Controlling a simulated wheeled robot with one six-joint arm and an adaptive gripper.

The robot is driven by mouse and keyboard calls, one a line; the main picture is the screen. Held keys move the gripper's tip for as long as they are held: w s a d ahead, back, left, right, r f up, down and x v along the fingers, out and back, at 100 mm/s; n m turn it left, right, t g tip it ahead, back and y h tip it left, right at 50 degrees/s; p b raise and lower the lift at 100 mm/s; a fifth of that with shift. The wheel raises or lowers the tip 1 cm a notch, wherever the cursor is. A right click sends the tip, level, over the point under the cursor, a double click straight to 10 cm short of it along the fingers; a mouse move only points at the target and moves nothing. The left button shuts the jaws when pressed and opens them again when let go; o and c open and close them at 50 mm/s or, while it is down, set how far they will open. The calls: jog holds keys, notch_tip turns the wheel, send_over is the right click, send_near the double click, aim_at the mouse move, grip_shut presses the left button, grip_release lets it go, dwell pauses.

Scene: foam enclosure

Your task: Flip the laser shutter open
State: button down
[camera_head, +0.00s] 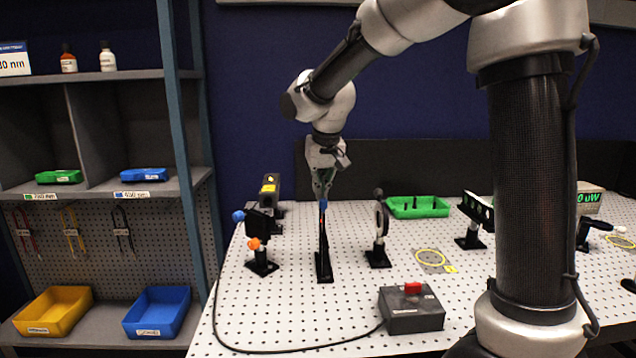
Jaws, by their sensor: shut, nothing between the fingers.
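A tall thin black post on a flat foot (323,264) stands on the perforated optical table (285,318); it looks like the laser shutter. A small blue piece (323,204) with a bit of red below it shows at its top. My gripper (322,194) points down right above that top, shut with nothing held. Whether its fingertips touch the blue piece I cannot tell. The shutter's flag is too small to read as open or closed. The laser box (270,186), black with a yellow label, sits behind left.
A mount with blue and orange knobs (261,237) stands close left, a round ringed mount (381,232) close right. A grey box with a red button (411,307) is in front. A green tray (418,207) and a meter reading 0 uW (590,199) are farther right.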

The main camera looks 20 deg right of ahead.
jog(key=shift+s, duration=0.1)
jog(key=s, duration=0.2)
jog(key=s+a, duration=0.1)
jog(key=s, duration=0.1)
jog(key=shift+s, duration=0.5)
jog(key=shift+f, duration=0.1)
notch_tip(320, 180, up, 12)
send_over(321, 205)
jog(key=s, duration=0.5)
jog(key=shift+w+f, duration=0.1)
jog(key=shift+f, duration=0.1)
